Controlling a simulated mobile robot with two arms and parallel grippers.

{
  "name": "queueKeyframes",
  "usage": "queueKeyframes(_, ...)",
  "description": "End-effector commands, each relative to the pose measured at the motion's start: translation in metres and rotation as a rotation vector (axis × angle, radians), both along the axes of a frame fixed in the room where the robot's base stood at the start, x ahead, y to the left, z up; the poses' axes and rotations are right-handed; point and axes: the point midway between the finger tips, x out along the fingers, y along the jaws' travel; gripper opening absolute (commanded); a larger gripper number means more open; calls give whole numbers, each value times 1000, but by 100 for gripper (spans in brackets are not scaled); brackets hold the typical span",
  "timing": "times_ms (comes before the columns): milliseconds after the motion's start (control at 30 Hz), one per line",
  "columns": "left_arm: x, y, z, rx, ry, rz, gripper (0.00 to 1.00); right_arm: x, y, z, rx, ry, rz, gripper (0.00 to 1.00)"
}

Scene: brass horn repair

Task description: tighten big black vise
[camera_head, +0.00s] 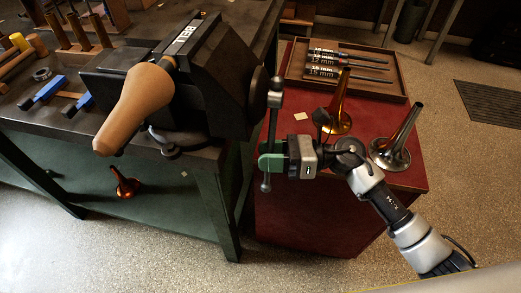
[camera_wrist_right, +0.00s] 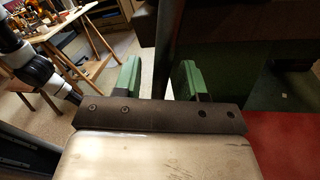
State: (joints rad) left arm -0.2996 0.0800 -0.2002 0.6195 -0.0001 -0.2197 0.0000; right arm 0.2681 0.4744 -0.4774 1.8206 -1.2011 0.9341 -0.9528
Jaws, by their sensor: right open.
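The big black vise (camera_head: 222,75) is mounted at the right corner of the dark workbench. A tan wooden tapered form (camera_head: 137,103) is at its jaws and sticks out toward the front left. The vise's grey handle bar (camera_head: 272,125) hangs nearly upright on the right side, with a knob at each end. My right gripper (camera_head: 272,161) is at the lower part of this bar. In the right wrist view its green fingers (camera_wrist_right: 158,78) are open, with the dark bar between them; I cannot tell whether they touch it. My left gripper is not in view.
Blue-handled tools (camera_head: 42,92) lie on the bench. A copper bell (camera_head: 125,187) sits on the lower shelf.

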Motion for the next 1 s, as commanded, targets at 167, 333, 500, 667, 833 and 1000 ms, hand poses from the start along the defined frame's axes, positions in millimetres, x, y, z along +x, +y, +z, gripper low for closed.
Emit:
queueKeyframes(167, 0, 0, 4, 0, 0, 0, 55, 2, 16, 1, 0, 1, 1, 41)
queueKeyframes(333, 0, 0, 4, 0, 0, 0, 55, 2, 19, 0, 0, 2, 0, 41)
queueKeyframes(500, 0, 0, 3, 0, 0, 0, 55, 2, 18, 0, 0, 2, 0, 38)
queueKeyframes(667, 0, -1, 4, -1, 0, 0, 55, 2, 18, 0, 0, 2, 0, 14)
queueKeyframes(833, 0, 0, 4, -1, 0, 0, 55, 2, 18, 0, 0, 2, 0, 0)
queueKeyframes(1000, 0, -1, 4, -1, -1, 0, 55, 2, 18, 0, 1, 4, 0, 0)
